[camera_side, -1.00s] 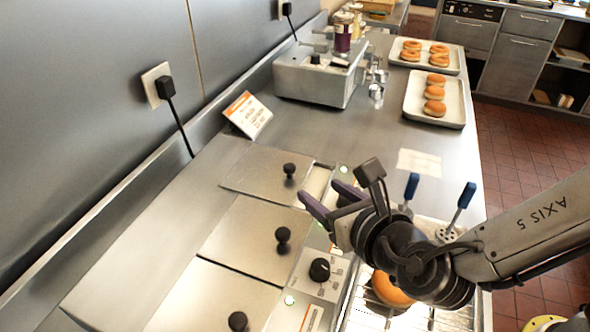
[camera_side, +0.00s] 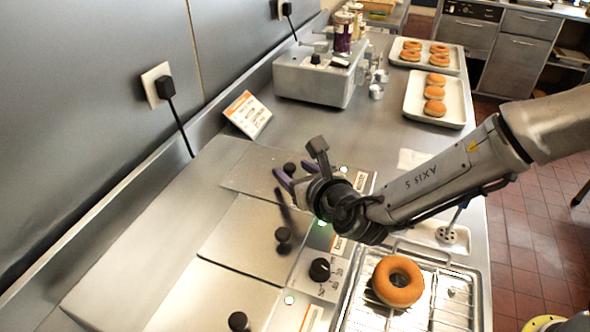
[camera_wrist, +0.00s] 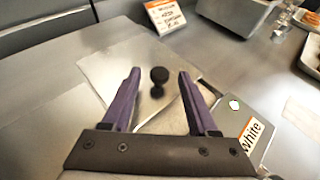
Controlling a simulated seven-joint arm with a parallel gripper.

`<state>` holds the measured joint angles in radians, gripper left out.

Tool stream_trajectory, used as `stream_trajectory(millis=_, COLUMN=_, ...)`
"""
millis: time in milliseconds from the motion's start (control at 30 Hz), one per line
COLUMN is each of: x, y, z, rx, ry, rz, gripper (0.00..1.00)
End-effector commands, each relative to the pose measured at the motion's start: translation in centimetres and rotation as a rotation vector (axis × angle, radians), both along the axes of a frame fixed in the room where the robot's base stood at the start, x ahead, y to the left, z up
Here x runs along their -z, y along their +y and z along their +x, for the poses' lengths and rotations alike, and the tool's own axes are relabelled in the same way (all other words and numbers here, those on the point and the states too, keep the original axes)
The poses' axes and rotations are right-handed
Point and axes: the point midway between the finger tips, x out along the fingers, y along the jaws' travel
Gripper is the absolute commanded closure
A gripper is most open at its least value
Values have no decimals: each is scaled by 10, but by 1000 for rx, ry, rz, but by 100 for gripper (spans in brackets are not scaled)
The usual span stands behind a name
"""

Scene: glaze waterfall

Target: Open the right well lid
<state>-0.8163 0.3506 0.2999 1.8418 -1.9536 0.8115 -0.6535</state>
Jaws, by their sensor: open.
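The right well lid (camera_side: 245,174) is the farthest of three flat metal lids in the side view. It lies flat and shut over its well, and also shows in the wrist view (camera_wrist: 110,62). Its round black knob (camera_wrist: 159,75) shows between my two purple fingers in the wrist view. In the side view the knob (camera_side: 290,168) shows beside the fingertips. My gripper (camera_side: 292,176) is open and empty, over the knob side of this lid. I cannot tell exactly how high the fingers are above the lid.
The middle lid (camera_side: 240,238) and near lid (camera_side: 205,298) are down, each with a black knob. A wire rack (camera_side: 440,305) holds a doughnut (camera_side: 398,282). A placard (camera_side: 248,114) and a metal machine (camera_side: 318,78) stand behind. A doughnut tray (camera_side: 437,118) lies farther back.

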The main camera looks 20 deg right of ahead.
Motion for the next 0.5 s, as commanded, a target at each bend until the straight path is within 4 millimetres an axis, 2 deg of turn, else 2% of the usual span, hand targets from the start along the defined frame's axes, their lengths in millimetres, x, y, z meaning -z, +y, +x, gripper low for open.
stream_trajectory(millis=100, x=0, y=0, z=0, rx=0, ry=0, rz=0, gripper=40)
stream_trajectory(millis=133, x=0, y=0, z=0, rx=0, ry=0, rz=0, gripper=44)
stream_trajectory(millis=433, x=0, y=0, z=0, rx=0, ry=0, rz=0, gripper=98)
stream_trajectory(millis=500, x=0, y=0, z=0, rx=0, ry=0, rz=0, gripper=100)
